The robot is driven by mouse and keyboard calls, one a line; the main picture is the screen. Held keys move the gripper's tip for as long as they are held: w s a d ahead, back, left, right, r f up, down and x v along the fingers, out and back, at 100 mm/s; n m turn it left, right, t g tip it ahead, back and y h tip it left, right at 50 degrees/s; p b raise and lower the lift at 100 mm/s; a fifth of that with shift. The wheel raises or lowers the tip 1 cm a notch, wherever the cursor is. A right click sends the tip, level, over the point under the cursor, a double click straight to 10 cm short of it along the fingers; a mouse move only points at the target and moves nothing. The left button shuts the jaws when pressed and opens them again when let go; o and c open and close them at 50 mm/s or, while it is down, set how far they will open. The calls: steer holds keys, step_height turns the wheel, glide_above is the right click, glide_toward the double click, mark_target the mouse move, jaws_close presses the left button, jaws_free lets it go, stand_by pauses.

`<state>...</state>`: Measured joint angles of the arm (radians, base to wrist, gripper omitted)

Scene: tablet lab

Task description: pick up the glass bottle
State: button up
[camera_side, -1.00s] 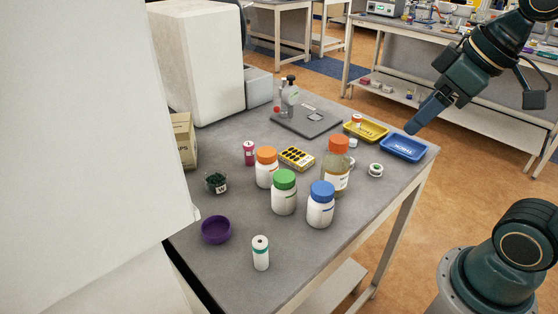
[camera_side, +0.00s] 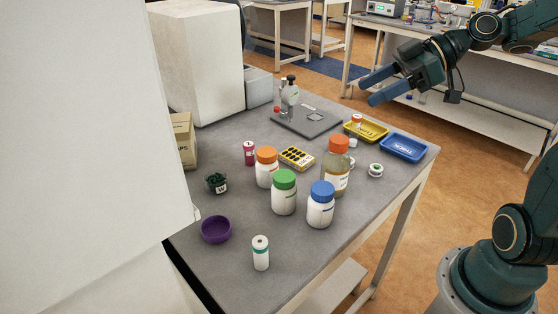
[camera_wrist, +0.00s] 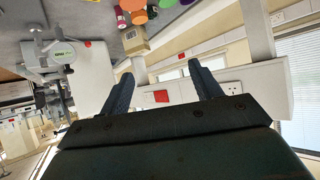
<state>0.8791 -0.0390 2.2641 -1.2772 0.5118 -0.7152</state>
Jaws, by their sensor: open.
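The glass bottle (camera_side: 337,171) is clear with an orange-red cap and a pale label. It stands upright on the grey table, behind the white bottle with the blue cap (camera_side: 321,205). My gripper (camera_side: 365,91) is open and empty in the side view, above and to the right of the bottle, over the far right part of the table. In the wrist view my gripper's two fingers (camera_wrist: 160,73) are apart with nothing between them. I cannot tell which of the coloured caps at the top of the wrist view is the glass bottle's.
White bottles with green (camera_side: 284,193) and orange (camera_side: 266,168) caps stand left of the glass bottle. A yellow tray (camera_side: 376,138), a blue tray (camera_side: 404,157) and a tape roll (camera_side: 376,170) lie to its right. A purple bowl (camera_side: 216,229) and a white tube (camera_side: 261,254) are in front.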

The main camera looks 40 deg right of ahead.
steer(key=shift+d+r+t+y, duration=0.7)
steer(key=shift+d+y, duration=0.1)
steer(key=shift+d, duration=0.5)
glide_toward(339, 139)
steer(key=shift+w+a+f+n, duration=0.3)
steer(key=shift+w+a+f, duration=0.5)
steer(key=shift+f, duration=0.15)
steer(key=shift+x, duration=0.85)
steer(key=shift+x, duration=2.85)
steer(key=shift+c, duration=0.4)
jaws_close()
